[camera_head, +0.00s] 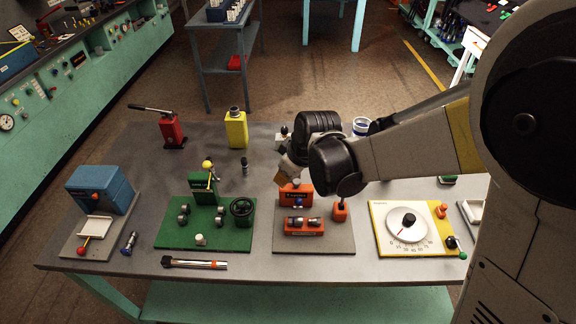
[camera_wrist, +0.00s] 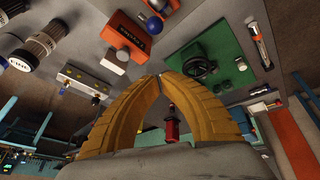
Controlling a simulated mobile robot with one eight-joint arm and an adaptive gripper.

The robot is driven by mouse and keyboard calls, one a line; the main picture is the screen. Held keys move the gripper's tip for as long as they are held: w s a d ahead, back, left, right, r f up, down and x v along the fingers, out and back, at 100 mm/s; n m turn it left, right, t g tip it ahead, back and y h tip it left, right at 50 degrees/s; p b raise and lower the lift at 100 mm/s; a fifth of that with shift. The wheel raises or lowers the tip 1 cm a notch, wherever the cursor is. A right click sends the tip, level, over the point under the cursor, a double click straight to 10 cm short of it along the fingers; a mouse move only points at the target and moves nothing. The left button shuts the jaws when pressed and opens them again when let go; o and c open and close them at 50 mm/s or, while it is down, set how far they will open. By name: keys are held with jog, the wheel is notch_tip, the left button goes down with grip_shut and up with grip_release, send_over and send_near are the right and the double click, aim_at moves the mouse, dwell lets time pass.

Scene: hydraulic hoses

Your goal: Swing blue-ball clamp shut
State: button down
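The blue-ball clamp is an orange fixture (camera_head: 301,226) on a grey plate at the table's front middle. Its blue ball (camera_head: 298,203) sits low at the front of the upright orange block. In the wrist view the orange block (camera_wrist: 128,38) is upper left of centre, with the blue ball (camera_wrist: 154,24) at its upper edge. My gripper (camera_head: 280,180) is behind and slightly left of the orange block, partly hidden by my wrist. In the wrist view my gripper's yellow fingers (camera_wrist: 161,76) meet at the tips with nothing held. The gripper looks apart from the ball.
A green fixture (camera_head: 172,236) with a handwheel stands left of the clamp. A yellow dial board (camera_head: 386,244) is to the right. A torque wrench (camera_head: 195,264) lies at the front edge.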

aim_at(298, 204)
jog(key=f, duration=0.1)
jog(key=d+f+b, duration=0.1)
jog(key=f, duration=0.1)
jog(key=d+f, duration=0.1)
jog(key=f, duration=0.1)
jog(key=shift+s, duration=0.3)
jog(key=shift+s+b, duration=0.1)
jog(key=shift+b, duration=0.4)
